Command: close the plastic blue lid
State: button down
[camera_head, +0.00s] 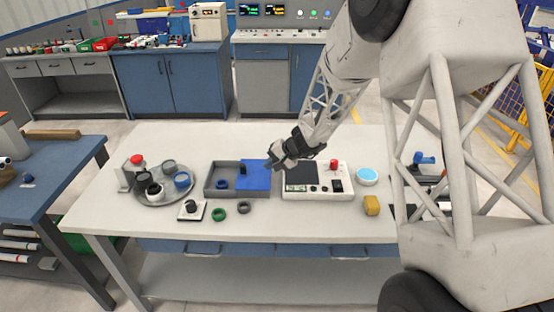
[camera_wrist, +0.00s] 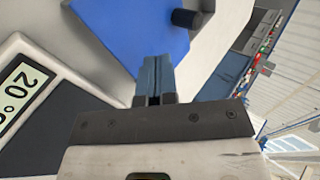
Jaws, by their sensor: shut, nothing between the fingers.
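A blue lid (camera_head: 258,180) covers the right part of a shallow grey box (camera_head: 212,191) on the white table. The left part of the box is open, and a small dark blue ring (camera_head: 223,184) lies inside. The lid has a small dark knob (camera_head: 243,170) near its left edge. The wrist view shows the lid (camera_wrist: 135,30) and the knob (camera_wrist: 186,19) too. My gripper (camera_head: 273,158) is at the lid's far right corner, with its fingers closed and empty. In the wrist view its fingertips (camera_wrist: 154,62) appear at the lid's edge; I cannot tell whether they touch it.
A white device with a dark screen (camera_head: 300,173) and a red button (camera_head: 334,163) stands just right of the box. A round tray (camera_head: 150,199) with cups is at left. A green ring (camera_head: 219,214) and a grey ring (camera_head: 244,207) lie in front.

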aim_at(246, 170)
jog(key=a, duration=0.1)
jog(key=a+f, duration=0.1)
jog(key=a, duration=0.1)
jog(key=w+a+f, duration=0.1)
jog(key=a, duration=0.1)
jog(key=shift+a+f, duration=0.15)
jog(key=shift+a, duration=0.05)
jog(key=shift+w+a, duration=0.1)
jog(key=shift+a, duration=0.3)
jog(key=a, duration=1.2)
jog(key=shift+a, duration=0.25)
jog(key=shift+a, duration=0.15)
